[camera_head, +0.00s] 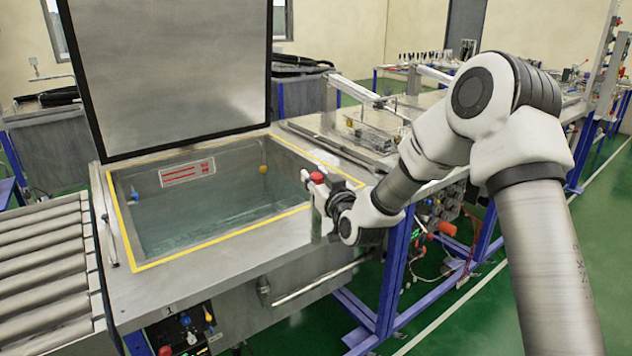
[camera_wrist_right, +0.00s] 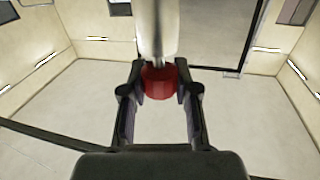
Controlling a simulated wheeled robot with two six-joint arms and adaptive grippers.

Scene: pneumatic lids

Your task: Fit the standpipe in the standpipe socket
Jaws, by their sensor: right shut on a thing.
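My right gripper (camera_head: 319,192) is over the right end of the open water tank (camera_head: 225,240), beside its rim. In the wrist view, the gripper (camera_wrist_right: 160,84) has a finger on each side of a red part (camera_wrist_right: 159,88) and is shut on it. A pale pipe, which I take as the standpipe (camera_wrist_right: 157,30), runs from the red part out of the top of that view. The red part also shows at the gripper in the head view (camera_head: 317,177). The pipe's far end is hidden. I cannot make out the standpipe socket. My left gripper is not in view.
The tank's lid (camera_head: 175,70) stands raised at the back. A roller conveyor (camera_head: 45,265) adjoins on the left. Inside the tank are a blue fitting (camera_head: 134,191) and an orange-yellow piece (camera_head: 263,169). A workbench with apparatus (camera_head: 365,138) stands behind on the right.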

